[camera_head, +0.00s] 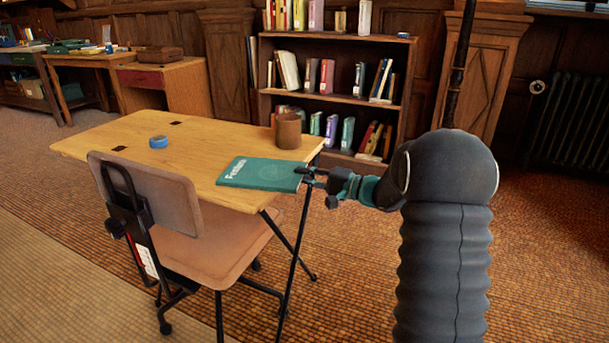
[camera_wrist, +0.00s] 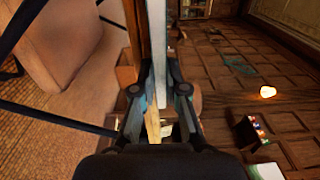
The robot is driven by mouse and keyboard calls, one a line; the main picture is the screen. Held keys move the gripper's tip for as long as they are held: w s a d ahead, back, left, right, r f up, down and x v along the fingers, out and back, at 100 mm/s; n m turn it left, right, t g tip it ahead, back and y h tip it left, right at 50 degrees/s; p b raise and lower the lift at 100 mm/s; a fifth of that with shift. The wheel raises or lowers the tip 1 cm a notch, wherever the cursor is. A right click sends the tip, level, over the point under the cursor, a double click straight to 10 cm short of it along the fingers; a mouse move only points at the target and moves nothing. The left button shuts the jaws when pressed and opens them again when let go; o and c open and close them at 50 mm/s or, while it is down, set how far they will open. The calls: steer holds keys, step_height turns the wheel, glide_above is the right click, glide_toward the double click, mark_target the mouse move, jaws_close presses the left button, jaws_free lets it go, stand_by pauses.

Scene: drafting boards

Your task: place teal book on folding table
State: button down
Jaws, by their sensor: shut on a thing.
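The teal book (camera_head: 262,174) with white lettering lies flat, level with the folding table's top, at the table's near right corner. The wooden folding table (camera_head: 190,140) stands left of my arm. My gripper (camera_head: 305,176) is shut on the book's right edge, from the table's right side. In the wrist view my gripper (camera_wrist: 150,95) has its fingers on both sides of the book (camera_wrist: 160,50), seen edge-on with pale pages. The table's edge (camera_wrist: 131,30) runs close beside it. I cannot tell whether the book touches the tabletop.
A brown cup (camera_head: 288,131) stands behind the book and a blue tape roll (camera_head: 158,142) lies farther left on the table. A padded chair (camera_head: 175,215) stands at the near side. A bookcase (camera_head: 335,105) is behind. The table's middle is clear.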

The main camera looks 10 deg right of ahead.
steer(key=c, duration=1.7)
jaws_free()
steer(key=shift+f, duration=0.1)
steer(key=o, duration=0.5)
